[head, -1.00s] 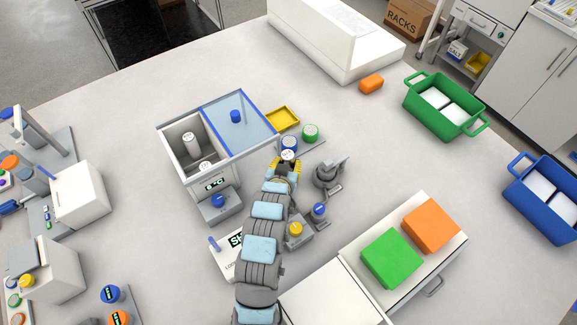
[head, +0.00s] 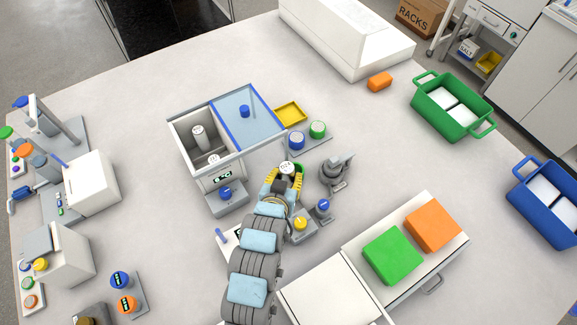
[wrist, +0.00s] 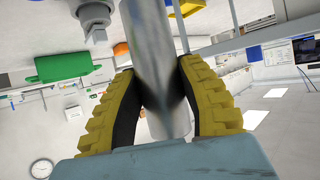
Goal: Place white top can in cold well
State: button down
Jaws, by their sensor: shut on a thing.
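My gripper (head: 284,181) is shut on a white-topped can (head: 286,167), right of the cold well's front and above the bench. In the wrist view the can is a grey metal cylinder (wrist: 158,65) between the yellow-padded fingers of my gripper (wrist: 168,100). The cold well (head: 205,182) is a white box with a small display on its front. Its left compartment is open and holds two white-topped cans, one farther back (head: 198,131) and one near the front (head: 213,160). Its right part lies under a blue-framed clear lid (head: 235,120), with a blue knob (head: 244,111) on it.
A blue-topped can (head: 296,141) and a green-topped can (head: 317,130) stand on a grey pad behind my gripper. A grey device (head: 335,172) stands close on the right. A yellow tray (head: 290,113) lies beside the lid. A blue-knobbed unit (head: 226,195) stands before the well.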

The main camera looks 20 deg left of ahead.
jog(key=shift+p+v, duration=1.05)
jog(key=shift+p, duration=0.1)
jog(key=shift+s+d+r+p, duration=0.1)
jog(key=shift+s+p, duration=0.3)
jog(key=shift+p, duration=0.05)
